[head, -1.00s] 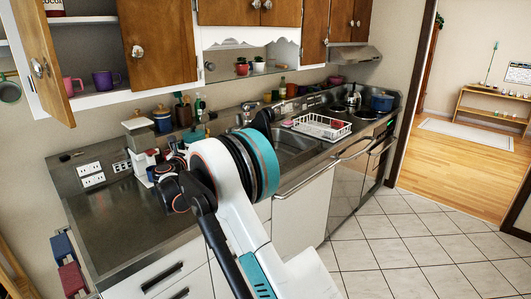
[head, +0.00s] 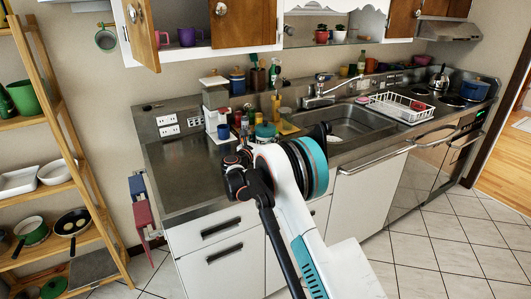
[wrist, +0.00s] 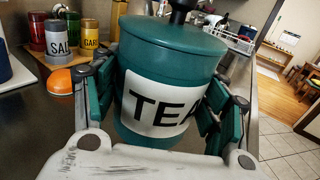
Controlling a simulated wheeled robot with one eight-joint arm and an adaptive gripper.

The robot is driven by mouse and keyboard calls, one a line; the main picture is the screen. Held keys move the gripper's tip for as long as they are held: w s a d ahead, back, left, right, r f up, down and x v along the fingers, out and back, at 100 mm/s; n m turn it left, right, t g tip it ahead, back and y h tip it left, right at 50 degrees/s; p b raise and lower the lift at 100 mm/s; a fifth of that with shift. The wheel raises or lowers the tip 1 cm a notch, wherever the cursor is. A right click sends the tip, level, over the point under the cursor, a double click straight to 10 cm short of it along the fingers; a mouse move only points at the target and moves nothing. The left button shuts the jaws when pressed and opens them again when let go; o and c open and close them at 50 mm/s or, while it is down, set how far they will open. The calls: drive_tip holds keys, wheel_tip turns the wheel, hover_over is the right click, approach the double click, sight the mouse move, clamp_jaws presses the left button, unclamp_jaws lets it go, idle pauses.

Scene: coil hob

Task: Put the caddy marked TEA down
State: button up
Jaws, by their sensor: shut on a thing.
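The teal caddy marked TEA (wrist: 165,98) fills the middle of the wrist view, with its lid and black knob at the top and a white label facing me. My gripper (wrist: 163,112) is shut on it, one finger on each side. In the head view the caddy (head: 265,131) shows only in part behind my arm, over the counter. The counter (head: 183,170) is steel, with a bare stretch to the left of my gripper. The caddy's base is hidden, so I cannot tell whether it touches the counter.
A white appliance (head: 215,105) stands at the back. The sink (head: 350,122) is right. An open cupboard door (head: 140,30) hangs above.

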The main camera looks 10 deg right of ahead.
drive_tip(key=shift+f+b, duration=0.7)
drive_tip(key=shift+f, duration=1.65)
drive_tip(key=shift+r, duration=0.1)
drive_tip(key=o, duration=1.3)
drive_tip(key=shift+f, duration=0.2)
drive_tip(key=o, duration=0.5)
drive_tip(key=shift+c, duration=0.2)
drive_tip(key=shift+r, duration=0.15)
